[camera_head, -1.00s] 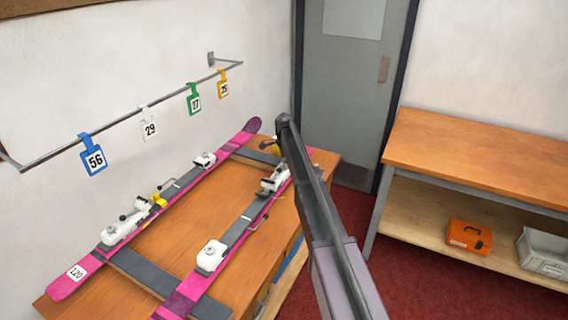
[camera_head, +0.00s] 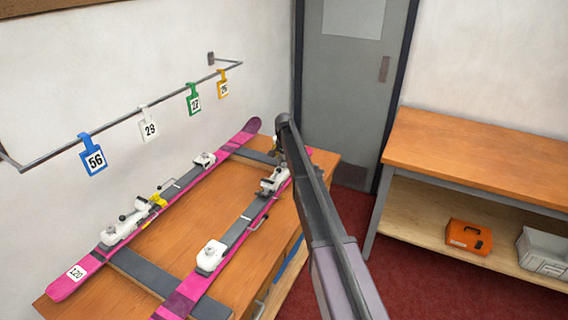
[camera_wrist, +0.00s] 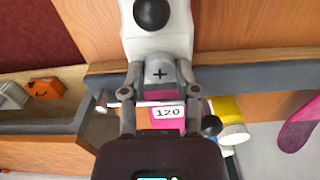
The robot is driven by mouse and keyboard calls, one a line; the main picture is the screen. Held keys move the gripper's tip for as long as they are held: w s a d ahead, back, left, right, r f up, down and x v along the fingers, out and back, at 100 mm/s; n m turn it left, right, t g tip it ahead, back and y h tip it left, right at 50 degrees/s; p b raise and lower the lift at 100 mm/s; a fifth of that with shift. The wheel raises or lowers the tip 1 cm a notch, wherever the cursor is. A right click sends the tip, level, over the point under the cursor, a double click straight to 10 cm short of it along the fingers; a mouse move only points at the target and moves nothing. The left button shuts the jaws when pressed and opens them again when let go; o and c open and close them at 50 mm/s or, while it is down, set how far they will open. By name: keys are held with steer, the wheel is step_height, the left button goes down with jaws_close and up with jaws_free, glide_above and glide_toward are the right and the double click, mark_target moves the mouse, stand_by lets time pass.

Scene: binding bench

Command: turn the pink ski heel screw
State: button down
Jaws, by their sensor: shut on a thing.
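Two pink skis lie on the wooden bench, the left one (camera_head: 66,283) with the 120 label and the right one (camera_head: 180,303); each has white bindings. In the wrist view a white binding (camera_wrist: 158,42) with a black round knob (camera_wrist: 151,13) fills the top. Its grey screw head (camera_wrist: 159,74) with a cross slot sits between the fingertips. My gripper (camera_wrist: 158,78) is shut on this heel screw. A pink ski part with a 120 label (camera_wrist: 167,113) shows below the fingers. In the head view my arm hides most of the gripper.
A rail with number tags (camera_head: 93,154) runs along the left wall. A second bench (camera_head: 490,155) stands right, with an orange box (camera_head: 468,237) and a grey bin (camera_head: 543,252) on its shelf. A grey door (camera_head: 345,100) is behind. Red floor lies between the benches.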

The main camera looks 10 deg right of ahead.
steer(key=shift+n, duration=0.4)
steer(key=shift+c, duration=1.8)
jaws_free()
steer(key=shift+m, duration=0.3)
